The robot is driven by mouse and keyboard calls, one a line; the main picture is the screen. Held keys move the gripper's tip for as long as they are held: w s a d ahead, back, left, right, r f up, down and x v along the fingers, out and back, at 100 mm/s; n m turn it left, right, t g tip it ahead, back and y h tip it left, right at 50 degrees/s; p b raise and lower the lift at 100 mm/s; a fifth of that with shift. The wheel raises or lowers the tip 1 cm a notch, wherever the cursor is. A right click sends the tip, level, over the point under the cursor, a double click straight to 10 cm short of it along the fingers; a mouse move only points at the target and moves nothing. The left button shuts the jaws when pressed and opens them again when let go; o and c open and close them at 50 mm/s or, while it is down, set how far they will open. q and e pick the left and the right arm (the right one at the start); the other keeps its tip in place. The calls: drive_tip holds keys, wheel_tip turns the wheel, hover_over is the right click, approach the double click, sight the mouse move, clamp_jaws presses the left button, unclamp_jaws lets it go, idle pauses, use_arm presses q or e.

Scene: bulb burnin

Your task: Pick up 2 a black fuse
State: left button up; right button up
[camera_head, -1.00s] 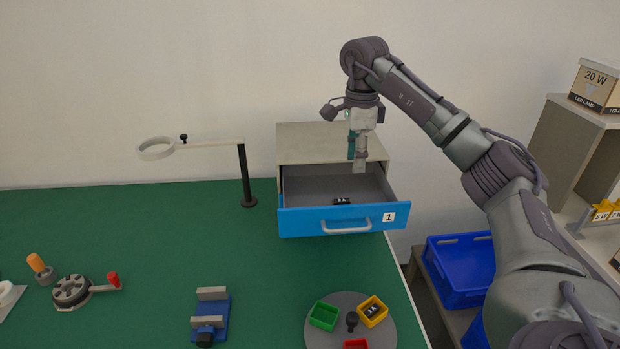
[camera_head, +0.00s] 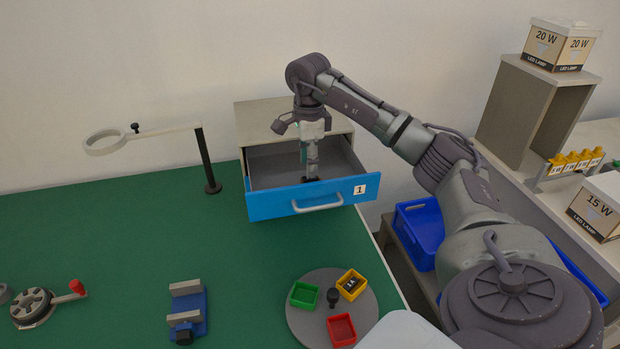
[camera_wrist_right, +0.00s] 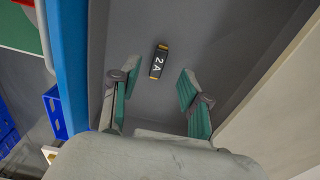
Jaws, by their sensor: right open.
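A black fuse (camera_wrist_right: 158,61) marked 2 A, with brass-coloured ends, lies on the grey floor of the open drawer (camera_head: 270,204). My right gripper (camera_head: 310,173) reaches down into the drawer from above, open and empty. In the right wrist view its two green-padded fingers (camera_wrist_right: 152,88) are apart, and the fuse shows beyond the tips, between their lines. In the head view the gripper mostly hides the fuse. Another black fuse (camera_head: 350,284) lies in the yellow bin. My left gripper is not in view.
The drawer's blue front with its handle and the cabinet (camera_head: 260,118) surround the gripper closely. A ring lamp (camera_head: 207,160) stands to the left. A turntable (camera_head: 300,325) holds green (camera_head: 304,295), yellow and red (camera_head: 341,329) bins. Boxes (camera_head: 560,45) stand on the right shelf.

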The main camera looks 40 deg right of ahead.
sight(310, 180)
drive_tip(key=shift+f+p, duration=0.4)
drive_tip(key=shift+f, duration=1.55)
drive_tip(key=shift+a, duration=0.1)
clamp_jaws()
drive_tip(key=shift+r, duration=0.15)
